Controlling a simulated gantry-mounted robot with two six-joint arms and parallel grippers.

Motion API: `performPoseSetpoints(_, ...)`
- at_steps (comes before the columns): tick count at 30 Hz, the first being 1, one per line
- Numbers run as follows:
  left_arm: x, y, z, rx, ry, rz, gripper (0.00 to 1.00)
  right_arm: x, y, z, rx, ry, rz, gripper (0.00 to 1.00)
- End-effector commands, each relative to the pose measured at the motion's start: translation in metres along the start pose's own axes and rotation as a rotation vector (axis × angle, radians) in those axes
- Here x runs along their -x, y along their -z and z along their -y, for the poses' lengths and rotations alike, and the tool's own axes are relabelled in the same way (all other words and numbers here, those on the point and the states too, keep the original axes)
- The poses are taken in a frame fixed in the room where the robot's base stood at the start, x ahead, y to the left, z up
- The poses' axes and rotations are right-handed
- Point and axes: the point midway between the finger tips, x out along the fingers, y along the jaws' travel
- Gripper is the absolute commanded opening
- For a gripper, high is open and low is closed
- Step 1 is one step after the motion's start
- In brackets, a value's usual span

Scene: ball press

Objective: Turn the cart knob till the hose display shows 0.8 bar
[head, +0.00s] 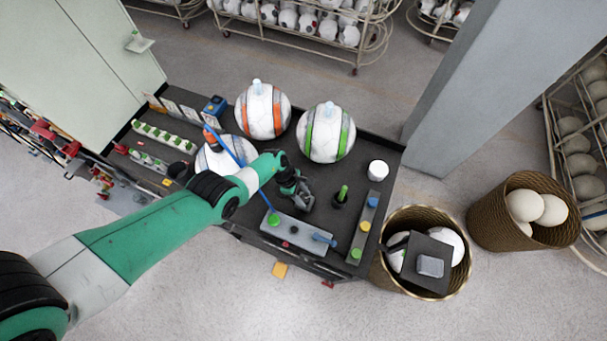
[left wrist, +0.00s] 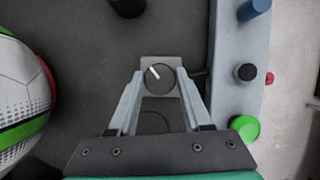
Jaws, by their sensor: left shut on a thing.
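The cart knob (left wrist: 163,83) is a dark round dial with a white pointer line on a small grey base, seen in the left wrist view. Its pointer tilts to the upper left. My left gripper (left wrist: 159,92) is shut on the knob, one finger at each side. In the head view my left gripper (head: 303,196) reaches down to the cart top (head: 375,152), and the knob cannot be made out there. A small blue box (head: 214,105) at the cart's back left may be the hose display; I cannot read a value. My right gripper is not in view.
Balls with an orange band (head: 263,112) and a green band (head: 326,133) stand behind the gripper. A blue hose (head: 226,150) crosses the cart's left part. A grey strip with coloured caps (head: 365,226) lies right of the gripper. Wicker baskets (head: 408,218) stand at the right.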

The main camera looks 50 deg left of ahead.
Motion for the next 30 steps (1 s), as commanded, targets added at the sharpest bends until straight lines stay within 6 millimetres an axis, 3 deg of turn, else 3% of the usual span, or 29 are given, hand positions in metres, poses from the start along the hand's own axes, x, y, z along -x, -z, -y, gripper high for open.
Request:
performPoseSetpoints(15,-0.0014,-0.0001,0.0034,0.417,-0.175,-0.001,0.0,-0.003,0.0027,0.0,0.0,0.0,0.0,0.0)
performPoseSetpoints(30,-0.0016,0.0004,0.0031,0.602,-0.246,0.007,0.0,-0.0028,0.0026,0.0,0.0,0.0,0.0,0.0)
